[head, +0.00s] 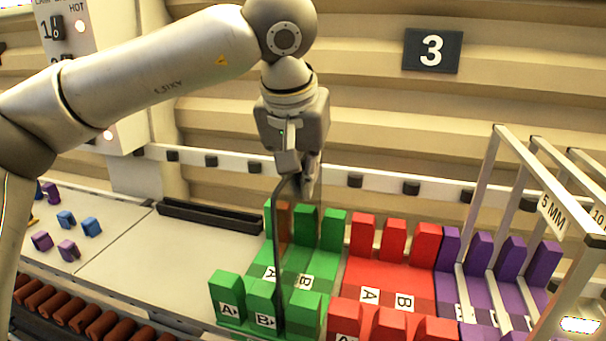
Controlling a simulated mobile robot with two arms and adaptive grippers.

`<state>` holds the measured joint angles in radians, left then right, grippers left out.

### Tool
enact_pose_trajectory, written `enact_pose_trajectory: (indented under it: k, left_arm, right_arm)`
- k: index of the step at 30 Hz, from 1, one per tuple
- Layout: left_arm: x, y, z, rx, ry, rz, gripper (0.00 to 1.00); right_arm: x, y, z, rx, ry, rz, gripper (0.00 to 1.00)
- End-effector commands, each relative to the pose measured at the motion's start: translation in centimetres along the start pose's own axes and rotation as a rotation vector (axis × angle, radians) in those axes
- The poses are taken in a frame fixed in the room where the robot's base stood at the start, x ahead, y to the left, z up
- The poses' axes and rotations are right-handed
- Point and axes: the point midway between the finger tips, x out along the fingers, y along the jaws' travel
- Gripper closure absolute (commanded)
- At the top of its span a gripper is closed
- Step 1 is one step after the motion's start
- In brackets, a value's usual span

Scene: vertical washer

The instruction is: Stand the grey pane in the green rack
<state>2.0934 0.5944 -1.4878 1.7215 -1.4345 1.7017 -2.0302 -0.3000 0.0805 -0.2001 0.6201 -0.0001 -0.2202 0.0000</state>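The grey pane (277,262) is upright and seen almost edge-on, as a thin dark outline. My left gripper (299,172) is shut on its top edge from above. The green rack (329,262) stands below, with rows of green blocks at front and back and labels A and B. The pane's lower part is among the green blocks, close to the right side of the front block marked B. I cannot tell whether its bottom edge rests in a slot. My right gripper is not in view.
A red rack (385,277) stands directly right of the green one, then a purple rack (512,292) under a white frame (497,190). Small purple and blue blocks (66,220) lie on the left. Brown rollers (75,312) line the front left.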

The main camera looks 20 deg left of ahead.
Motion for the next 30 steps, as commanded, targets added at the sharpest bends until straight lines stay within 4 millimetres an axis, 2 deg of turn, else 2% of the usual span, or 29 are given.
enact_pose_trajectory:
  k: [30]
  left_arm:
    - [0.56, 0.01, 0.2, -0.001, 0.005, 0.002, 1.0]
  right_arm:
    - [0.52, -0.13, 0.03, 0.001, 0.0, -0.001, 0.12]
